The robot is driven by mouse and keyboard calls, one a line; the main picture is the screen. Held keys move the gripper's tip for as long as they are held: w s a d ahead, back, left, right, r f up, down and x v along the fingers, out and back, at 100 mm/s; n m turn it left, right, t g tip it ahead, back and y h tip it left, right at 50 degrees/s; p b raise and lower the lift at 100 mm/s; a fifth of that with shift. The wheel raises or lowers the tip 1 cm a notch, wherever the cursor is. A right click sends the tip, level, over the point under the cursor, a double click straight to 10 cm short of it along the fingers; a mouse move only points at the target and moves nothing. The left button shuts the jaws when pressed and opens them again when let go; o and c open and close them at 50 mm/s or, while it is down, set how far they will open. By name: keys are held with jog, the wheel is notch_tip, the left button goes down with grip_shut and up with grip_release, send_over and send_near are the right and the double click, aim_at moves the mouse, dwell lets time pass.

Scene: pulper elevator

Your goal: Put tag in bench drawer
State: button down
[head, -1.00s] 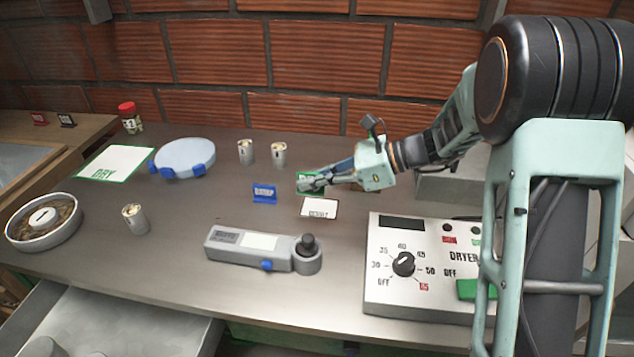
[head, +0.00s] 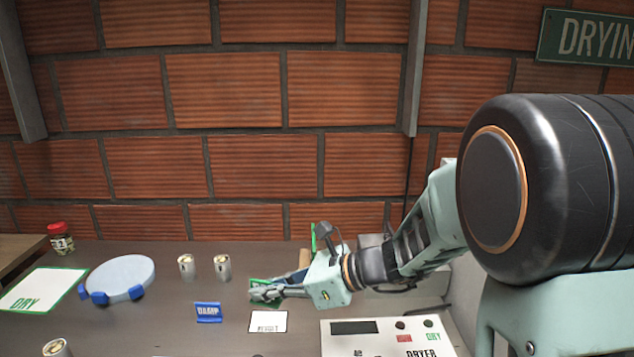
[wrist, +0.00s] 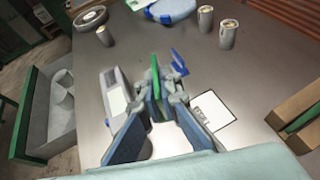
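A small green tag (head: 263,291) stands on the bench at my fingertips; it shows edge-on in the wrist view (wrist: 154,72). My gripper (head: 268,293) is low over the bench, its fingers on either side of the tag. In the wrist view the fingertips (wrist: 163,90) look apart, the tag nearer the left finger; firm contact is not clear. A blue DAMP tag (head: 208,312) stands to the left, apart from my gripper. The open bench drawer (wrist: 38,120), grey inside with a green front, shows at the left of the wrist view with a pale cylinder in it.
A white card (head: 268,321) lies just in front of my gripper. The dryer box (head: 385,340) is at right front. Two cans (head: 187,265) (head: 222,267), a pale blue round dish (head: 120,278) and a DRY mat (head: 40,290) lie left. A brick wall rises behind.

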jog(key=w+d+f+m+t+h, duration=0.1)
jog(key=d+m+t+h, duration=0.1)
jog(key=d, duration=0.6)
jog(key=w+d+f+m+t+h, duration=0.1)
jog(key=w+d+m+t+h, duration=0.1)
jog(key=d+m, duration=0.4)
jog(key=w+d+f+m+t+h, duration=0.1)
jog(key=d+m+t+h, duration=0.2)
jog(key=d, duration=0.7)
jog(key=shift+w+d+m+t+h, duration=0.2)
jog(key=shift+t+h, duration=0.15)
jog(key=shift+t, duration=0.2)
jog(key=shift+w+d+m+t+h, duration=0.2)
jog(key=shift+t+h, duration=0.15)
jog(key=shift+t, duration=0.2)
notch_tip(320, 180, up, 16)
jog(key=p, duration=1.6)
jog(key=shift+r, duration=0.2)
jog(key=shift+s, duration=0.15)
